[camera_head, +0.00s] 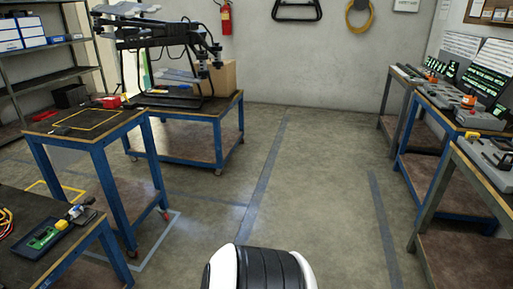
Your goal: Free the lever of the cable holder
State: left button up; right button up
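I cannot tell for sure which thing is the cable holder, and no lever shows clearly. A dark tray (48,240) with green, blue and yellow parts lies on the near left table; red and yellow cables (5,222) lie beside it at the picture's left edge. Grey devices (492,158) with dark parts on top stand on the right tables, too small to make out in detail. Neither of my grippers is in view.
A drone (165,45) stands on a blue-legged cart (190,106) at the back left. Another blue-framed table (70,137) stands before it. Shelves (45,75) line the left wall. Workbenches (440,190) run along the right. The floor (300,180) between is clear.

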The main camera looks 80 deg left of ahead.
aim_at(77, 207)
jog(key=u, duration=4.25)
jog(key=i+l+u, duration=0.1)
jog(key=u, duration=0.25)
jog(key=i+l+u, duration=0.1)
jog(key=u, duration=0.25)
jog(key=i+l+u, duration=0.1)
jog(key=u, duration=0.25)
